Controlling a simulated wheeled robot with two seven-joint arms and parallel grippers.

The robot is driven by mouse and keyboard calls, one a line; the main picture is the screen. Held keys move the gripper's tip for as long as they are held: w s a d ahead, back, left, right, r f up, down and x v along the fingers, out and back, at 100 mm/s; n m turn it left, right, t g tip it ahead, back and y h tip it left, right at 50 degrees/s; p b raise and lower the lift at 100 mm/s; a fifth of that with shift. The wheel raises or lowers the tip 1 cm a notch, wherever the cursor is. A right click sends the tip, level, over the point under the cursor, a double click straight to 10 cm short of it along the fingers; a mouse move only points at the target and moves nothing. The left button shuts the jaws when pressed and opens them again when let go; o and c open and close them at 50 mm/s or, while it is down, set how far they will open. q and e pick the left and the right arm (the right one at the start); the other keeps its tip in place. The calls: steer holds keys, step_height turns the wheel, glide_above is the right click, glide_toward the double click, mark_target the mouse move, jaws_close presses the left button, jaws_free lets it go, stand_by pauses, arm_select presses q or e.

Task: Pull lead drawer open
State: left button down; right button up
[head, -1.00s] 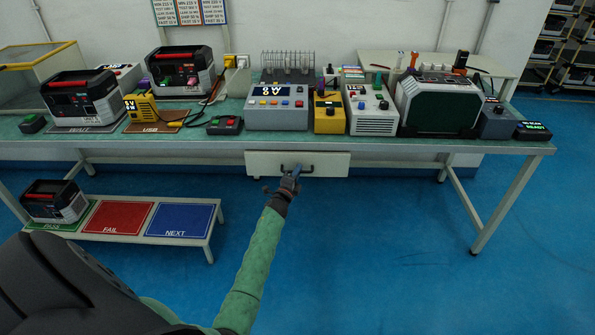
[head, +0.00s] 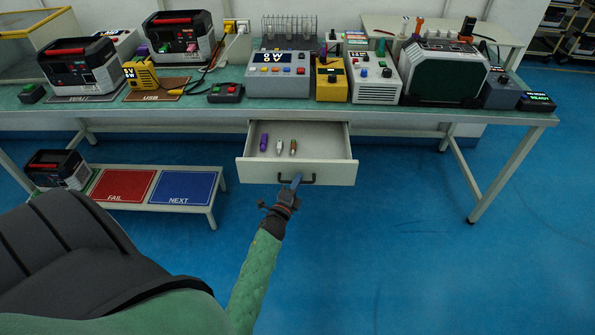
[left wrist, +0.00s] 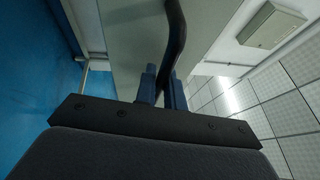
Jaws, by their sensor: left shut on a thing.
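The lead drawer (head: 262,172) under the green workbench stands open in the head view. Inside it lie a purple item (head: 264,142), a pale one (head: 279,146) and a brown one (head: 293,147). My left gripper (head: 296,181) is shut on the dark drawer handle (head: 311,179) on the front panel. In the left wrist view the handle (left wrist: 175,45) runs between the two blue fingers (left wrist: 162,92), with the pale drawer front (left wrist: 132,40) behind. My right gripper is not in view.
The workbench (head: 400,118) holds power stations, a grey console (head: 277,86), a yellow device (head: 331,82) and several other instruments. A low table with a red FAIL mat (head: 124,185) and a blue NEXT mat (head: 184,187) stands at left. The floor right of the drawer is clear.

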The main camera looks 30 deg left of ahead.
arm_select(q)
steer(key=shift+s+d, duration=0.45)
steer(key=shift+s, duration=0.35)
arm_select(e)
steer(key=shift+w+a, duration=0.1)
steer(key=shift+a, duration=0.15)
arm_select(q)
steer(key=c, duration=1.5)
jaws_free()
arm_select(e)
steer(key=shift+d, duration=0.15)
